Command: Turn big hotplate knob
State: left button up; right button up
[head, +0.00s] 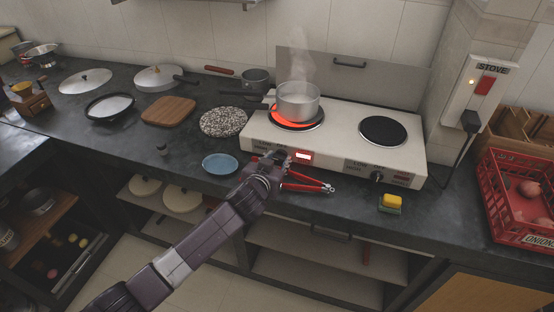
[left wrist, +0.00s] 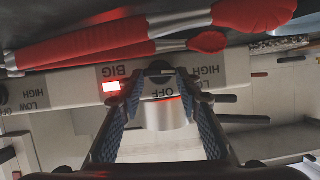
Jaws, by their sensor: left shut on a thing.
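The white two-plate stove (head: 345,148) stands on the dark counter. Its left hotplate (head: 297,122) glows red under a steaming steel pot (head: 298,101). My left gripper (head: 274,160) is at the stove's front face, left of a lit red indicator (head: 303,157). The head view hides this knob behind the gripper. The second knob (head: 376,177) is at the front right. My right gripper is not in view.
Red-handled tongs (head: 305,184) lie right beside my left gripper. A blue plate (head: 220,164) is to its left. A yellow-green sponge (head: 390,203) lies near the counter edge, and a red onion crate (head: 515,205) stands at right. The second hotplate (head: 383,131) is dark and bare.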

pick_arm(q)
jog(key=shift+s+d+f+m+t+y, duration=0.1)
jog(key=shift+d+m+t+y, duration=0.05)
jog(key=shift+m+y, duration=0.35)
jog(key=shift+d+f+m+t+y, duration=0.15)
jog(key=shift+m+y, duration=0.15)
jog(key=shift+m, duration=0.3)
jog(key=shift+r+m+b, duration=0.1)
jog(key=shift+m+b, duration=0.3)
jog(key=shift+m, duration=0.1)
jog(key=o, duration=1.2)
jog(key=shift+c, duration=0.2)
jog(key=v, duration=1.2)
jog(key=shift+d, duration=0.25)
